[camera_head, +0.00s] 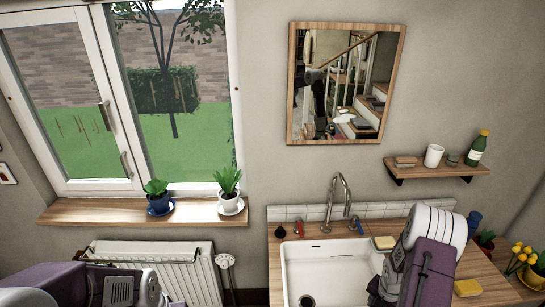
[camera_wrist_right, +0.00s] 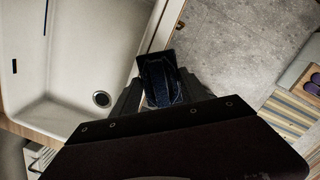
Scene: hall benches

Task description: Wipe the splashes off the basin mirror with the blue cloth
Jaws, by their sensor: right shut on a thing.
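The mirror (camera_head: 347,83) in its wooden frame hangs on the wall above the basin (camera_head: 334,262). It reflects a staircase and a dark shape; I cannot make out splashes on the glass. In the head view my right forearm hides this gripper and the cloth. My left arm shows at the lower left, but its gripper is out of view.
A tap (camera_head: 341,195) rises behind the basin. A shelf (camera_head: 437,169) with a cup (camera_head: 433,156) and a green bottle (camera_head: 477,149) is right of the mirror. Potted plants stand on the windowsill (camera_head: 110,211). The wall around the mirror is clear.

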